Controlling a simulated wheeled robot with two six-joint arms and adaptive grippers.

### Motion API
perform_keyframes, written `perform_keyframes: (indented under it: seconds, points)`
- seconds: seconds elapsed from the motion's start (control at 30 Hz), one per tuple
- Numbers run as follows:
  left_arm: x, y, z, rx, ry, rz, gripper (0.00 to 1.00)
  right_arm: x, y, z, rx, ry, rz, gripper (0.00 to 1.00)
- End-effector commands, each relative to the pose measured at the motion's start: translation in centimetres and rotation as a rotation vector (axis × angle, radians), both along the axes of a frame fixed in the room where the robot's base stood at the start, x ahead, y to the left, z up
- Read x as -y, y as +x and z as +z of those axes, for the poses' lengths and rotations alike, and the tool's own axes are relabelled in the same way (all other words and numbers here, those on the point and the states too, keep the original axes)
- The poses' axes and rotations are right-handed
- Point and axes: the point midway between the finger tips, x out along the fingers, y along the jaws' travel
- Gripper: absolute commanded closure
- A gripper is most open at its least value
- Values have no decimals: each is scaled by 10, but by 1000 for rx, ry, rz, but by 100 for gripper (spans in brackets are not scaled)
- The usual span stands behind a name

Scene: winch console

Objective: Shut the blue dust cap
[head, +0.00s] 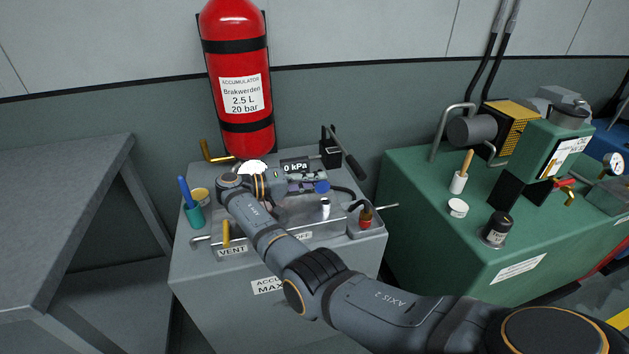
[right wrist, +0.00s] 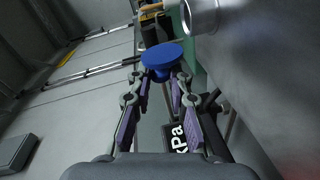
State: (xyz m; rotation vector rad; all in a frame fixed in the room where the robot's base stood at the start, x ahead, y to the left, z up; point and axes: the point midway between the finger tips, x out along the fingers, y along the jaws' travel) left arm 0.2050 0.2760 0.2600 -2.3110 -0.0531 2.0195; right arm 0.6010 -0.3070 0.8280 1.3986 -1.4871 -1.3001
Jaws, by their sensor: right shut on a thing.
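The blue dust cap (head: 322,187) is a small round disc above the grey console's top. In the right wrist view the cap (right wrist: 162,56) sits between the tips of my right gripper (right wrist: 162,76). A silver cylindrical fitting (head: 325,206) stands on the console just below the cap in the head view. It also shows in the right wrist view (right wrist: 203,14), apart from the cap. Any hinge or strap on the cap cannot be made out. My left gripper is not in view.
A black lever (head: 350,162) stands behind the cap, beside the 0 kPa display (head: 295,167). A red-tipped connector with a hose (head: 365,215) is to the right. The red accumulator (head: 237,80) stands at the back. A yellow vent handle (head: 226,232) is front left.

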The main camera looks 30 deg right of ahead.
Motion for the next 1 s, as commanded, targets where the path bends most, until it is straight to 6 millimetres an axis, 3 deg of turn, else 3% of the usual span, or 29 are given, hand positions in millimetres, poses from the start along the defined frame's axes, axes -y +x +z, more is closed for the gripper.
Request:
perform_keyframes:
  seconds: [0.07, 0.1, 0.13, 0.5, 0.8, 1.0]
  points:
    - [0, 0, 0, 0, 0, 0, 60, 0, 0, -1, -3, 2, 0, 100]
    - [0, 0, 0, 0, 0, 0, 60, 0, 0, -1, -3, 2, 0, 76]
    - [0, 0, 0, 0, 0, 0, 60, 0, 0, -1, -3, 2, 0, 72]
    - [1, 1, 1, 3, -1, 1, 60, 0, 0, 6, -1, 1, 0, 71]
    - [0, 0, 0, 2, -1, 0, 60, 0, 0, 68, 2, 2, -1, 71]
    - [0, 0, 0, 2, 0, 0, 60, 0, 0, 95, -1, 1, -1, 71]
